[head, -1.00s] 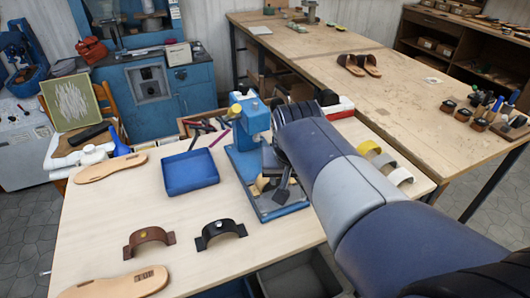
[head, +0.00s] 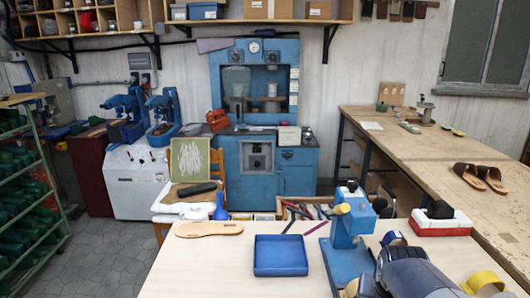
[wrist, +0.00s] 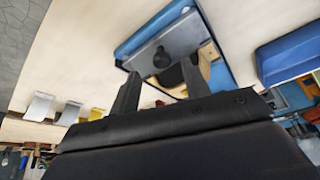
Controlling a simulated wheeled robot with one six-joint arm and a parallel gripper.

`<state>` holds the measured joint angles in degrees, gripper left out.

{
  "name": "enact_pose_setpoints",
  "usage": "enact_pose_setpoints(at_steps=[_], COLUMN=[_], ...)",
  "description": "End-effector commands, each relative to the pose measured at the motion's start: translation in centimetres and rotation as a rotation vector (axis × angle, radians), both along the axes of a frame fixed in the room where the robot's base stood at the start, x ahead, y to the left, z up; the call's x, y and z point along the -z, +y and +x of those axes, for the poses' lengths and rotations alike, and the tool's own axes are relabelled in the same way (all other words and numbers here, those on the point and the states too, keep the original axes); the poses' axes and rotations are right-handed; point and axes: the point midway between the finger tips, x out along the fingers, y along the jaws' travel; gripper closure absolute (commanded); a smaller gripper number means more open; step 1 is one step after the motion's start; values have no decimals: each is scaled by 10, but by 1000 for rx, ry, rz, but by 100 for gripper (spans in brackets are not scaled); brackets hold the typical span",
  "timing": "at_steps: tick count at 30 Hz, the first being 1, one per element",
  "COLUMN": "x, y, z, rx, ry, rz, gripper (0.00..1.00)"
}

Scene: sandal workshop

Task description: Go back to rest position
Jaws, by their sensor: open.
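My gripper (wrist: 160,82) is open in the wrist view, its two dark fingers apart and nothing seen between them. Beyond the fingers is the blue base of the press (wrist: 200,22), with a grey metal plate and a dark round knob. In the head view my arm enters at the lower right, beside the blue press (head: 350,232) with its yellow knob. My gripper does not show in that view. Whether the fingers touch the press cannot be told.
A blue tray (head: 280,256) and a tan sole (head: 209,229) lie on the pale workbench. A red-and-white box (head: 441,224) stands behind my arm. Brown sandals (head: 478,177) lie on the right-hand table. Yellow and pale curved straps sit at left in the wrist view.

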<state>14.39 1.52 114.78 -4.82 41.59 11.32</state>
Motion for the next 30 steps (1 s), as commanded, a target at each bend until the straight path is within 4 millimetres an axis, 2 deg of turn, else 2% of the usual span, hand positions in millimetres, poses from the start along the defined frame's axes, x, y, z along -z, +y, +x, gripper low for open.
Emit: enact_pose_setpoints(at_steps=[3,9,18,30], x=[16,33,31,31], y=[-3,-5,-5,-4], z=[6,12,20,14], rx=[0,-1,-1,2], ry=[3,1,-1,-5], rz=[0,0,0,-1], gripper=[55,55,55,55])
